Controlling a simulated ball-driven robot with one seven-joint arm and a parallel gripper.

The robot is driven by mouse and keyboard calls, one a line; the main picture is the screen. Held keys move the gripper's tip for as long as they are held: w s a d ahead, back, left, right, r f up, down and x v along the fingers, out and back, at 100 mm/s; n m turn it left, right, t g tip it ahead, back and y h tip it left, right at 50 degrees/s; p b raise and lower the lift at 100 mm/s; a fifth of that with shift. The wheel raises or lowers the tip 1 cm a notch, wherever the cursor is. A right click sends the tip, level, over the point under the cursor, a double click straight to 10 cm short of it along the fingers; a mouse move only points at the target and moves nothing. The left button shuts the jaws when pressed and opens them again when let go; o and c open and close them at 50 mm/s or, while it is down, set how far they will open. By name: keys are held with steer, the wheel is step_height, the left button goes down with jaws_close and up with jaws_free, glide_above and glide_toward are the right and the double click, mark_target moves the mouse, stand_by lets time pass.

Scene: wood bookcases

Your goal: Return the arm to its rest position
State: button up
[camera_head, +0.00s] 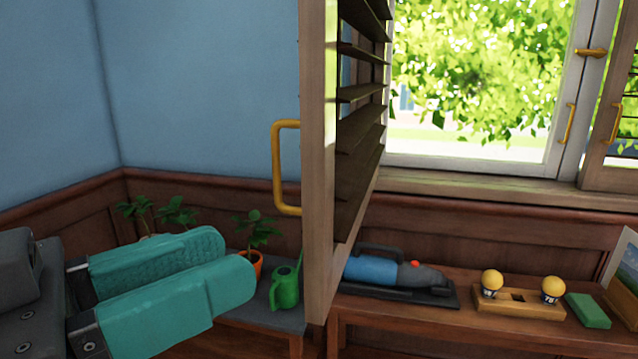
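My gripper (236,256) is at the lower left, with two teal padded fingers on a dark grey body, pointing right. The near finger overlaps the far one, so the gap between them is hidden. I see nothing held at the fingertips. The fingers are left of the green watering can (286,288) and in front of the potted plants; I cannot tell whether they touch anything.
A louvred shutter panel (319,150) with a yellow handle (278,168) stands edge-on at centre. Potted plants (257,230) stand behind the fingers. A bench (400,316) at right holds a blue handheld vacuum (370,271), yellow balls on a wooden holder (520,308) and a green block (588,311).

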steer(key=w+d+f+n+g+y+p, duration=0.1)
steer(key=w+d+f+n+y, duration=0.15)
steer(key=w+d+f, duration=0.45)
steer(key=w+d+f+n+g+y+p, duration=0.1)
steer(key=w+d+f+n+p, duration=0.25)
steer(key=f, duration=0.55)
steer(key=d+f+n+g+y, duration=0.2)
steer(key=d+f+g, duration=0.1)
steer(key=d+f, duration=0.95)
steer(key=s+d+f+n+g+y+p, duration=0.1)
steer(key=s+d+f+g+y+p, duration=0.2)
steer(key=s+d+f, duration=0.6)
steer(key=s+d+f+g+y+p, duration=0.1)
steer(key=s+f+y, duration=0.1)
steer(key=s+f, duration=0.2)
steer(key=s+d+f+g+y, duration=0.1)
steer(key=s+f+y, duration=0.2)
steer(key=s, duration=0.7)
steer(key=shift+s+d+f+g+p, duration=0.25)
steer(key=shift+s+f+g+p, duration=0.05)
steer(key=shift+f+g+p, duration=0.1)
steer(key=shift+w, duration=0.1)
steer(key=shift+c, duration=0.2)
